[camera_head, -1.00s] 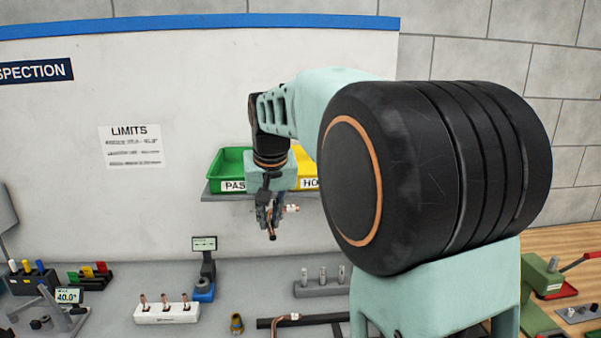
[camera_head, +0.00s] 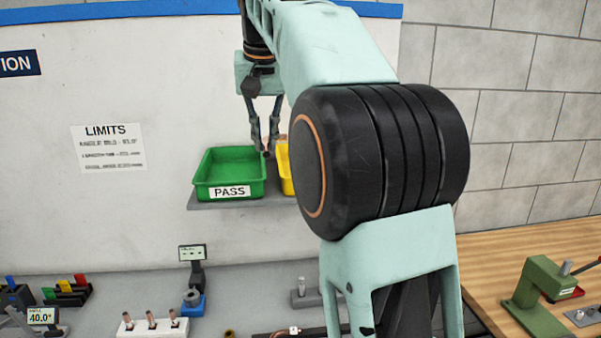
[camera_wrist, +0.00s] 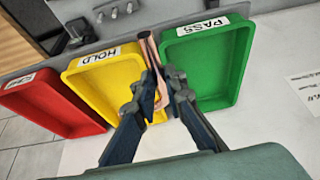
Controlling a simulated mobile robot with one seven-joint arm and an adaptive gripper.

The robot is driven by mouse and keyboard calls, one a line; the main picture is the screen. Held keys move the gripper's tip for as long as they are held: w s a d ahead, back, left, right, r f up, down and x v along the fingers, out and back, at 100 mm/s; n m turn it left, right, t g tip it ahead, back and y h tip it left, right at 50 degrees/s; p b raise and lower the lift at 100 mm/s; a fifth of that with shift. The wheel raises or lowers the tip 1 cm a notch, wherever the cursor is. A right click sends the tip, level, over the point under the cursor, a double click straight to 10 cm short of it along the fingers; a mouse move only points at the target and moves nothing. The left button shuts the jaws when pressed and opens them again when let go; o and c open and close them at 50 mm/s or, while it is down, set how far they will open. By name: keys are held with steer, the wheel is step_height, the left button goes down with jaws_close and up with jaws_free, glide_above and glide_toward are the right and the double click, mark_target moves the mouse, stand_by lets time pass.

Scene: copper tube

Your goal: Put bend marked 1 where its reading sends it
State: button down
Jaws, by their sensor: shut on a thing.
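My gripper (camera_wrist: 163,80) is shut on a copper bend (camera_wrist: 152,52), which sticks out beyond the fingertips in the wrist view. Its marking cannot be read. In the head view my gripper (camera_head: 266,150) is at the boundary between the green PASS bin (camera_head: 204,190) and the yellow HOLD bin (camera_head: 287,184). In the wrist view the bend overlaps the gap between the green bin (camera_wrist: 200,70) and the yellow bin (camera_wrist: 100,85). A gauge display reads 40.0° (camera_head: 42,316). The LIMITS sheet (camera_head: 107,148) has small print that I cannot read clearly.
A red bin (camera_wrist: 50,105) stands beside the yellow one, its label mostly unreadable. The bins sit on a wall shelf (camera_head: 235,202). On the bench below are a white rack (camera_head: 135,329) with copper pieces and a blue-based instrument (camera_head: 193,303). My arm hides the right side.

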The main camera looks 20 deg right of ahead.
steer(key=w+d+f, duration=0.1)
steer(key=d+f, duration=0.1)
steer(key=w+d+f, duration=0.2)
steer(key=d, duration=0.1)
steer(key=w+d+f+p, duration=0.1)
steer(key=w+d+f, duration=0.1)
steer(key=shift+w+d+f, duration=0.1)
steer(key=shift+d+f, duration=0.1)
steer(key=shift+d, duration=0.2)
steer(key=shift+w+d+f, duration=0.2)
steer(key=shift+d+f, duration=0.1)
steer(key=shift+f, duration=0.2)
steer(key=f, duration=0.2)
steer(key=d+f, duration=0.1)
steer(key=shift+w+f, duration=0.25)
steer(key=shift+f, duration=0.65)
steer(key=c, duration=2)
jaws_free()
steer(key=shift+r, duration=0.1)
